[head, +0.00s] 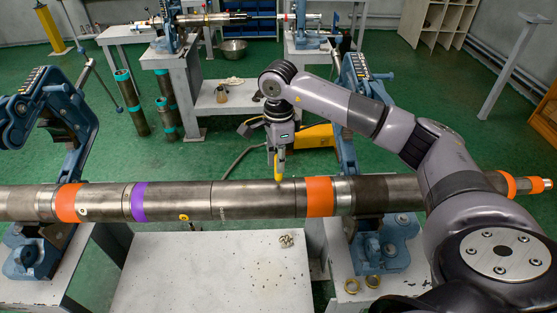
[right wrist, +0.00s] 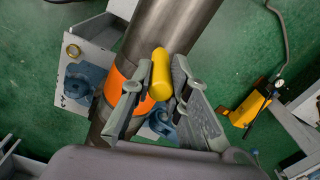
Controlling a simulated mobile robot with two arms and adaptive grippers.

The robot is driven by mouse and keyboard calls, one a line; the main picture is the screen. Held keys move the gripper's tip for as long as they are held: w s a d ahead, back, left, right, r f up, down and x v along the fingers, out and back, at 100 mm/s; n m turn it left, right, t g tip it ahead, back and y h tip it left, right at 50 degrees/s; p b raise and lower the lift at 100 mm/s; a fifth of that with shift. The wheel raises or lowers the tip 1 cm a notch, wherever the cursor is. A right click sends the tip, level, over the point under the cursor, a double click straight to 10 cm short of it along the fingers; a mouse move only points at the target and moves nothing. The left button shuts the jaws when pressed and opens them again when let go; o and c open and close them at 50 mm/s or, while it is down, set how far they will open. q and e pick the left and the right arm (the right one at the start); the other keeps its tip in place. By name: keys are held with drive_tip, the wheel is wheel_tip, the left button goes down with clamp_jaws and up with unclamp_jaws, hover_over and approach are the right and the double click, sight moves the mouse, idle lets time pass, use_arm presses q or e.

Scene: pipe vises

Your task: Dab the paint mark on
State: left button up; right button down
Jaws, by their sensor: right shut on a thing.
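My right gripper (head: 280,150) points down over the long steel pipe (head: 255,199), left of the right-hand orange band (head: 319,196). It is shut on a yellow paint marker (head: 279,165), held upright with its tip at the pipe's upper edge; I cannot tell if it touches. In the right wrist view the yellow marker (right wrist: 160,75) sits between the grey fingers, above the pipe (right wrist: 172,28) and near the orange band (right wrist: 124,90). No fresh paint shows under the tip. My left gripper is not in view.
Blue pipe vises stand at left (head: 45,110) and right (head: 365,75), with the pipe lying across them. A white table (head: 212,275) in front holds a small crumpled item (head: 286,241). Brass rings (head: 352,285) lie at the right.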

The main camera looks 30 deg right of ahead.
drive_tip(key=shift+f+b, duration=0.35)
drive_tip(key=shift+b, duration=0.1)
idle(1.3)
drive_tip(key=shift+r+p, duration=2.15)
drive_tip(key=shift+r, duration=1.4)
drive_tip(key=shift+f, duration=0.15)
